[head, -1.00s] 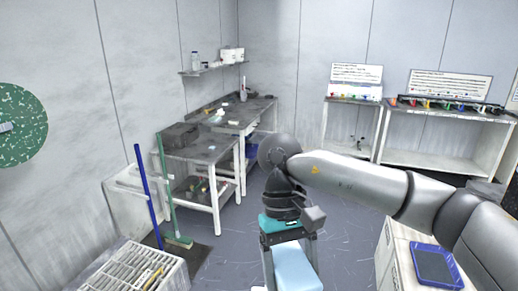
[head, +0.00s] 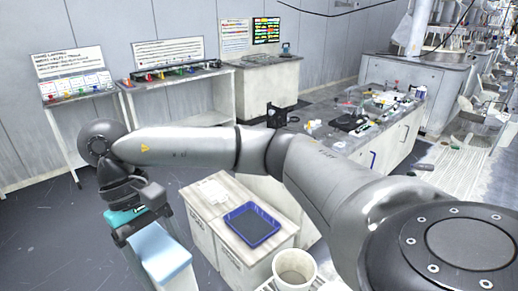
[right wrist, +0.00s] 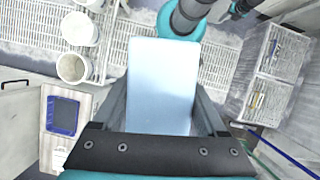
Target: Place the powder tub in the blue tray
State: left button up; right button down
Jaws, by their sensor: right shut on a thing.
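The powder tub, a pale blue block-shaped container (head: 160,254), is held between the fingers of my right gripper (head: 156,240) at the lower left of the head view. In the right wrist view the tub (right wrist: 162,80) fills the middle, with a dark finger along each side. The blue tray (head: 252,225) lies on a light cabinet top, to the right of the held tub in the head view, and looks empty. The tray also shows at the left of the right wrist view (right wrist: 62,115). The tub is apart from the tray. My left gripper is not in view.
A whitish item (head: 210,190) lies behind the tray on the cabinet. A white bucket (head: 294,269) stands in front of the cabinet. A cluttered workbench (head: 350,118) is farther right. Open grey floor (head: 50,235) lies at the left.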

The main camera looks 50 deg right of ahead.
aim_at(248, 222)
jog(key=i+z, duration=0.4)
jog(key=i, duration=0.15)
jog(key=i+j+z, duration=0.1)
jog(key=i+z, duration=0.25)
jog(key=i, duration=0.15)
jog(key=i+j+z, duration=0.8)
jog(key=i, duration=0.2)
jog(key=i+l+z, duration=0.1)
jog(key=i+z, duration=0.6)
